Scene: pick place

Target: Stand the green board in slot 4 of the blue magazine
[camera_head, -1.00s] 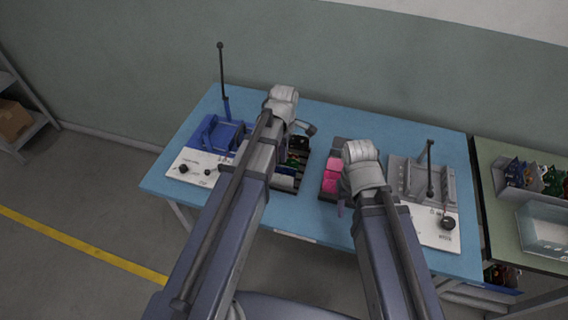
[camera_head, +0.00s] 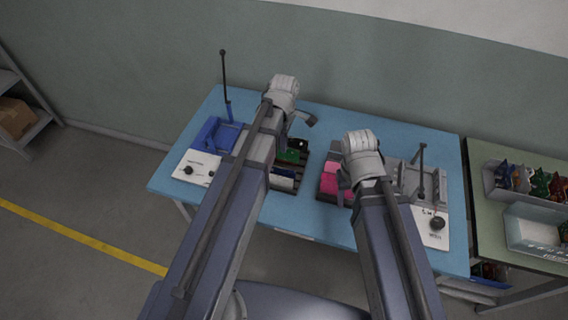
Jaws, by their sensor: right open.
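The blue magazine (camera_head: 212,136) is at the table's left, partly behind my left arm; its slots are too small to tell apart. A green board (camera_head: 289,157) lies in a dark tray (camera_head: 300,176) in the middle, right of my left forearm. My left gripper (camera_head: 309,119) is beyond the tray's far end; its fingers are mostly hidden, and whether it holds anything cannot be seen. My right gripper (camera_head: 344,181) is open, over or beside the pink blocks (camera_head: 329,181); contact cannot be told.
A thin dark post (camera_head: 224,75) stands at the blue magazine. A grey fixture (camera_head: 410,180) with a post is at the right. White panels with black knobs lie at both front sides. A green side table (camera_head: 490,220) with bins adjoins at the right.

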